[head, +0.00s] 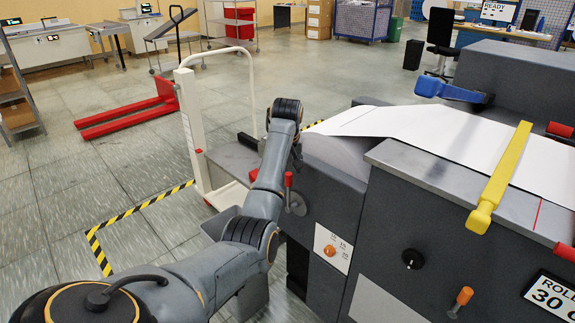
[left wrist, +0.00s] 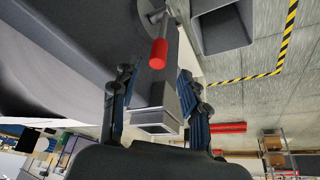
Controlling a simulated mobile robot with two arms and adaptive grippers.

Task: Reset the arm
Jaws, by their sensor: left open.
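My left arm reaches from the bottom left across the head view, over the left end of the dark grey machine. My left gripper (left wrist: 157,92) is open in the left wrist view, with one dark finger on each side. Between and beyond the fingers are a grey machine part and a lever with a red grip (left wrist: 158,53). Nothing is visibly held, and I cannot tell whether a finger touches anything. The red-gripped lever (head: 288,180) shows beside my forearm in the head view. The left fingers are mostly hidden there. My right gripper is in neither view.
The machine (head: 385,215) carries a white paper web (head: 400,125), a yellow bar (head: 503,175) and a blue handle (head: 447,89). A white-framed cart (head: 188,125) stands just left. A red pallet truck (head: 130,112) is farther back. Open floor lies left, with yellow-black tape (head: 140,207).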

